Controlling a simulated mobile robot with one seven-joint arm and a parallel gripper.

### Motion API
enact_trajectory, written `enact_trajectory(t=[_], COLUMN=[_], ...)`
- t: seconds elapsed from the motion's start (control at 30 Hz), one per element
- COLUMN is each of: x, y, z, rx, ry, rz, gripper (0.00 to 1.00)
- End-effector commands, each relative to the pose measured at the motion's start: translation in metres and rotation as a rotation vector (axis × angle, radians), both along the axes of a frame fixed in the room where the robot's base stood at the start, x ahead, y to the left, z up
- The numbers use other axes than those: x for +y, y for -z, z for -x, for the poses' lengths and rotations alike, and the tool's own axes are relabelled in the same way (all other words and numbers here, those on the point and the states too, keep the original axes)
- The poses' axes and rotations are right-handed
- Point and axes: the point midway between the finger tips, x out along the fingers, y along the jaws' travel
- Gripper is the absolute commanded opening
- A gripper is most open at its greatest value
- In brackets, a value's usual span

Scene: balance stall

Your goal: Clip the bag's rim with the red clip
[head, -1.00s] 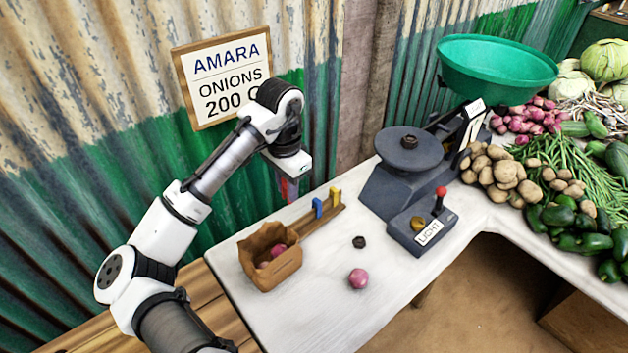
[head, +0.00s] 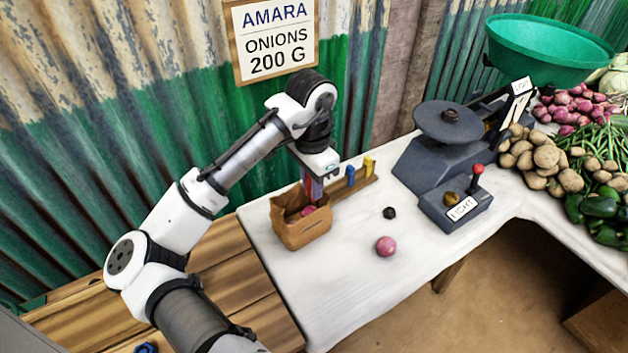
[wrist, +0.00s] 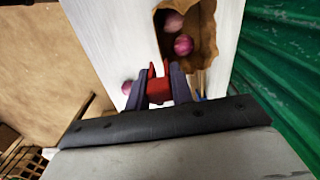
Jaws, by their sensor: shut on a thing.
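The brown paper bag (head: 302,234) stands open on the white table, with an onion (head: 308,211) showing inside. In the wrist view, the bag (wrist: 206,22) is at the top, holding two onions (wrist: 183,45). My gripper (head: 314,192) points down at the bag's far right rim. It is shut on the red clip (wrist: 158,90), which shows between the fingers in the wrist view. The clip's jaws point toward the bag side. In the wrist view the clip appears apart from the rim; in the head view I cannot tell whether they touch.
A wooden rack (head: 361,186) behind the bag holds a blue clip (head: 350,175) and a yellow clip (head: 369,165). A loose onion (head: 386,246) and a small black weight (head: 389,213) lie to the right. The scale (head: 440,160) stands farther right. The table's front is clear.

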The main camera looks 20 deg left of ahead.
Motion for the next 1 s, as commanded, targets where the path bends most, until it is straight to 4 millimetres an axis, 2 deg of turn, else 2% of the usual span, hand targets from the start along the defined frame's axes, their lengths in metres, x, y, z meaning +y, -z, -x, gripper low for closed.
enact_trajectory(t=[1.0], x=[0.000], y=[0.073], z=[0.000], rx=[0.001], ry=[0.000], rz=[0.001], gripper=[0.02])
